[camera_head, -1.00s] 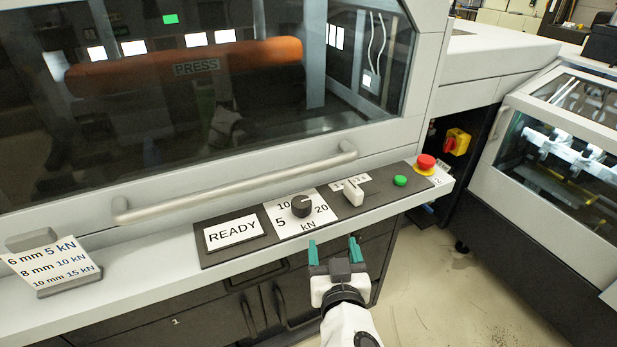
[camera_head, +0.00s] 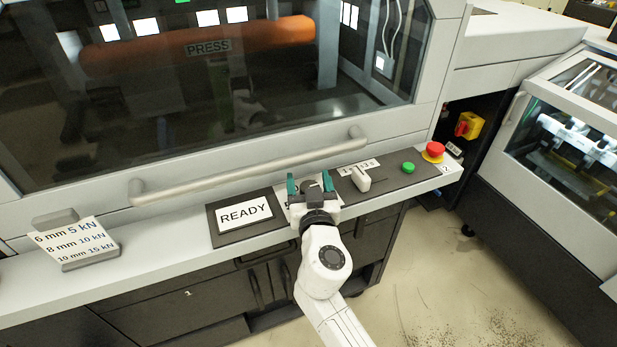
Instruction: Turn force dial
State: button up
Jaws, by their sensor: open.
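The force dial (camera_head: 312,187) is a round black knob on the machine's control panel, just right of the READY sign. Its white scale plate is mostly hidden by my gripper. My gripper (camera_head: 308,182) has two teal fingers, one on each side of the dial in the picture. The fingers are apart and open. I cannot tell whether they touch the knob, and the dial's pointer mark cannot be read from here.
The READY sign (camera_head: 244,213), a white lever (camera_head: 361,179), a green button (camera_head: 408,167) and a red emergency stop (camera_head: 435,150) line the panel. A handle bar (camera_head: 250,170) runs behind. A card (camera_head: 75,243) listing mm and kN pairs stands at left.

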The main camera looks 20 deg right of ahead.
jog(key=shift+w+d, duration=0.1)
jog(key=shift+w, duration=0.2)
jog(key=shift+c, duration=0.4)
jog(key=c, duration=0.9)
